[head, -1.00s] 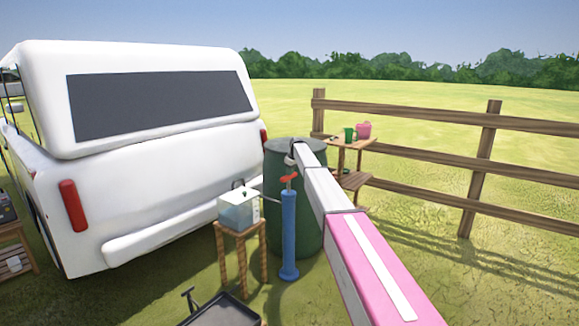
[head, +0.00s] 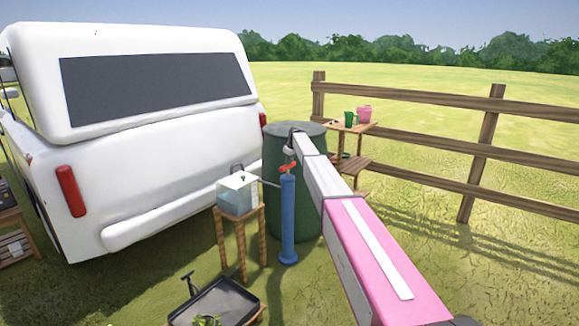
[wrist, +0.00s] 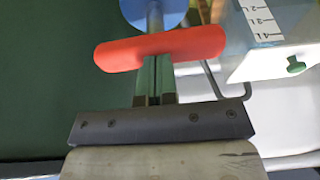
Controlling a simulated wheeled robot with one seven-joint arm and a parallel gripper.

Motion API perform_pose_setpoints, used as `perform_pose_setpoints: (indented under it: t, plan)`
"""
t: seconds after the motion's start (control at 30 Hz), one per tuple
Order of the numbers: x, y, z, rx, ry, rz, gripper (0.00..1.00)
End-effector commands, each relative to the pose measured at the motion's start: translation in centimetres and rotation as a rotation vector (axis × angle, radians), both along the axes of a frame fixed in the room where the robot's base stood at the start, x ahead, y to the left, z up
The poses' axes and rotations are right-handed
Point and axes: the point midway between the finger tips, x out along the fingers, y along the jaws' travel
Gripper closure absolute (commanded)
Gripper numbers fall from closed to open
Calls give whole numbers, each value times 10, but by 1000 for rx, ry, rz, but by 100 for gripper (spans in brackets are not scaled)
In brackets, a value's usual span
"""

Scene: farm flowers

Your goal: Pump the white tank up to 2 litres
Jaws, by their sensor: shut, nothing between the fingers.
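The white tank (head: 237,200), a pale box with a bluish, see-through lower part, stands on a small wooden stand. Its scale marks show in the wrist view (wrist: 262,20), but I cannot tell the water level. The blue pump (head: 288,220) stands upright to its right, with a red handle (head: 287,168) close above its top. In the wrist view the red handle (wrist: 190,46) crosses just ahead of my fingers. My gripper (wrist: 154,75) is shut and empty, its tips meeting the handle's edge in the picture; I cannot tell whether they touch.
A dark green barrel (head: 275,150) stands right behind the pump. The white van (head: 150,170) is close on the left. A dark tray (head: 225,300) lies in front. A wooden fence (head: 430,150) and a small table (head: 350,128) are at the right.

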Motion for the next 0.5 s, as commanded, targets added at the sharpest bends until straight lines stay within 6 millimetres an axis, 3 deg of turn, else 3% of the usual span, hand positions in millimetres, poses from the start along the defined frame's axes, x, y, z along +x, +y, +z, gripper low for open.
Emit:
perform_pose_setpoints:
  t: [0.3, 0.5]
  plan:
    - [-12, -10, 67, 0, -3, -1, 100]
    - [-17, -17, 95, 0, -1, 0, 100]
